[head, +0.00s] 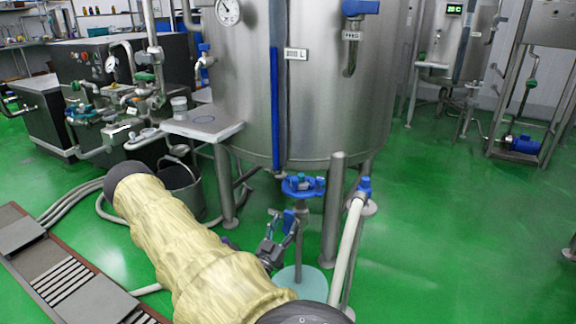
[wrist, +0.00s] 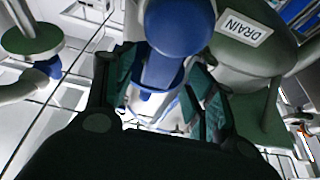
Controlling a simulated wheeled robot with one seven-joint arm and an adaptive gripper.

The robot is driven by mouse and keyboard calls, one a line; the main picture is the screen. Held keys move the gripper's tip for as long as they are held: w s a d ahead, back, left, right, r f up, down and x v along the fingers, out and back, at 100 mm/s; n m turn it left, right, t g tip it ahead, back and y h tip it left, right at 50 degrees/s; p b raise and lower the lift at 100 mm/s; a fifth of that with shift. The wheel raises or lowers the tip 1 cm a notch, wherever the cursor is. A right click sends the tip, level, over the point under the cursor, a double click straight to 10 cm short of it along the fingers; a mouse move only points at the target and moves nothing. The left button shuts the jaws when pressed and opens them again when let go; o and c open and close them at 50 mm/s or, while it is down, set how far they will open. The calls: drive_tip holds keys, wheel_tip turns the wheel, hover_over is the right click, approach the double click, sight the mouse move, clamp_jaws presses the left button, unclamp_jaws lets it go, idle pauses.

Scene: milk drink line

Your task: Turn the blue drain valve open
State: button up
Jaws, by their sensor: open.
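The blue drain valve handle (wrist: 180,30) fills the top middle of the wrist view, close to the camera. A white label reading DRAIN (wrist: 245,33) is on a rounded grey body beside it. My gripper (wrist: 166,88) is open, with one dark green finger on each side of the blue part; contact cannot be told. In the head view my gripper (head: 279,222) is low in front of the steel tank (head: 340,110), beside a thin upright post. A small blue part (head: 288,219) shows at its fingertips, partly hidden by them. A blue handwheel (head: 303,186) is just above.
Steel legs (head: 332,215) and a pale hose (head: 344,250) stand close to the right of my gripper. A grey bucket (head: 182,185) and hoses lie left, behind my arm. A slatted ramp (head: 60,270) is at lower left.

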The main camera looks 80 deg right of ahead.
drive_tip(key=v, duration=0.8)
drive_tip(key=shift+a+f, duration=0.2)
drive_tip(key=shift+w, duration=0.1)
drive_tip(key=w+a+f+n+t+y, duration=0.85)
drive_tip(key=w+a+f, duration=0.45)
drive_tip(key=a+f, duration=0.2)
drive_tip(key=w+a+f+n+t+y, duration=0.1)
drive_tip(key=a+f+n+y, duration=0.25)
drive_tip(key=a, duration=0.75)
drive_tip(key=w+a+f+n+y, duration=0.25)
drive_tip(key=a+y, duration=0.25)
drive_tip(key=a, duration=0.7)
drive_tip(key=s+a+r+n+g+y, duration=0.1)
drive_tip(key=s+a+n+y, duration=0.2)
drive_tip(key=a, duration=0.5)
drive_tip(key=s+a+r+n+g+y, duration=0.1)
drive_tip(key=s+a+r+n, duration=0.1)
drive_tip(key=s+a+n, duration=0.45)
wheel_tip(320, 180, up, 26)
drive_tip(key=w+m+p, duration=0.1)
drive_tip(key=m+p, duration=0.1)
drive_tip(key=p, duration=2.4)
drive_tip(key=shift+w+a+m+p, duration=0.35)
drive_tip(key=shift+w+a+m, duration=0.05)
